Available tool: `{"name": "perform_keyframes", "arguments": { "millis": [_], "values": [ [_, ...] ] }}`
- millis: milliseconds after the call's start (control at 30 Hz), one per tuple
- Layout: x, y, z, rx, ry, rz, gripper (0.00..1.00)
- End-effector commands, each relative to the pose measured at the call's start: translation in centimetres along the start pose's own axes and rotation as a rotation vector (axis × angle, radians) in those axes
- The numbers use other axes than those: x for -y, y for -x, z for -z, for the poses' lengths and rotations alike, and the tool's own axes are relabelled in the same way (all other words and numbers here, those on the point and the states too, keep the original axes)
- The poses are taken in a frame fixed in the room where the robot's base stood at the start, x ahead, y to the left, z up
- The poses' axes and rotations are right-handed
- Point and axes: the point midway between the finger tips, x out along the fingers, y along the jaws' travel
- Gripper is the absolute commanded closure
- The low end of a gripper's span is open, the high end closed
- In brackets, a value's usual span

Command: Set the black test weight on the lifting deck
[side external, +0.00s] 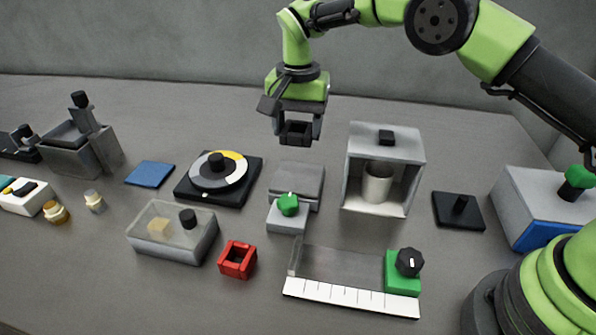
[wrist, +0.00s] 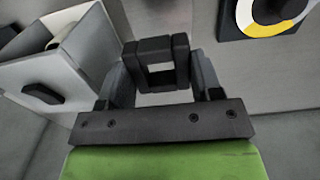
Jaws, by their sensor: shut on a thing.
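My gripper (side external: 297,128) is shut on a black block-like piece with a square opening (side external: 296,140), which I take to be the black test weight. It hangs in the air above and just behind the lifting deck, clear of it. In the wrist view the black weight (wrist: 153,46) sits between the two fingers of my gripper (wrist: 155,68), with a pale patch showing through its opening. The lifting deck (side external: 297,176) is a grey flat-topped platform, bare on top, with a grey box and green knob (side external: 288,204) at its front.
An open grey housing with a white cup inside (side external: 378,183) stands close right of the deck. A black-based dial (side external: 217,175) is close left. A red square frame (side external: 238,259), a clear-lidded box (side external: 172,231) and a white ruler strip (side external: 350,297) lie in front.

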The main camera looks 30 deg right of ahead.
Motion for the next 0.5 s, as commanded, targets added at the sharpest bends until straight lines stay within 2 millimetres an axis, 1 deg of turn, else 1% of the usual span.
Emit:
{"name": "perform_keyframes", "arguments": {
  "millis": [33,100,200,367,467,500],
  "values": [
    [-0.1,-1.2,-0.1,0.005,0.000,-0.005,0.72],
    [-0.1,-2.6,-0.1,0.004,0.000,-0.004,0.72],
    [-0.1,-4.2,-0.1,0.003,0.000,-0.003,0.72],
    [0.0,-5.4,-0.1,0.003,0.000,0.001,0.72],
    [-0.1,-6.6,-0.1,0.003,0.000,0.000,0.72],
    [-0.1,-7.3,-0.1,0.004,0.000,-0.002,0.72]
  ]
}}
